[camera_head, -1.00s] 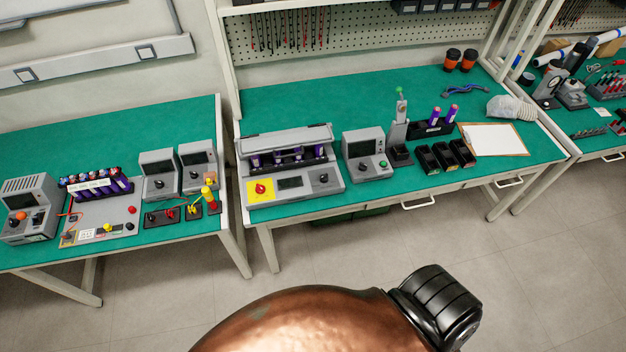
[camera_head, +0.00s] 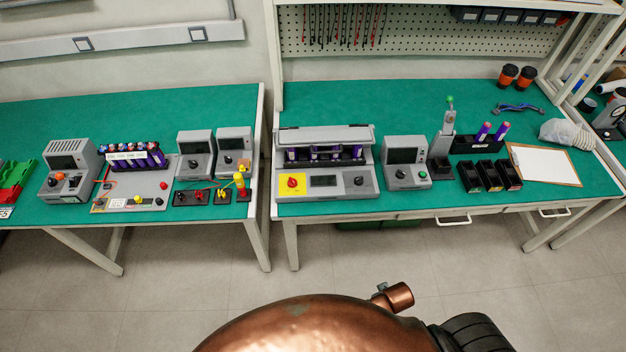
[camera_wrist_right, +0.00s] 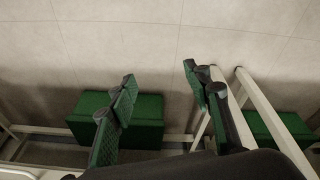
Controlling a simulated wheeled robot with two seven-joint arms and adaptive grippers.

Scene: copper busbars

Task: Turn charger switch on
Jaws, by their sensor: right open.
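The charger (camera_head: 325,165) is a long grey unit with purple cells in its upper bay. It stands at the left end of the middle green bench. Its front has a yellow panel with a red rotary switch (camera_head: 292,183), a dark display and a black knob (camera_head: 359,181). I cannot tell the switch's setting at this size. My right gripper (camera_wrist_right: 160,79) shows in the right wrist view, open and empty over the floor, well away from the charger. The charger is not in that view. My left gripper is not in view.
A grey meter box (camera_head: 405,163) stands right of the charger, with black bins (camera_head: 488,176) and a clipboard (camera_head: 544,164) farther right. The left bench (camera_head: 60,113) holds more test units. Green boxes (camera_wrist_right: 140,118) sit low in the wrist view. Floor before the benches is clear.

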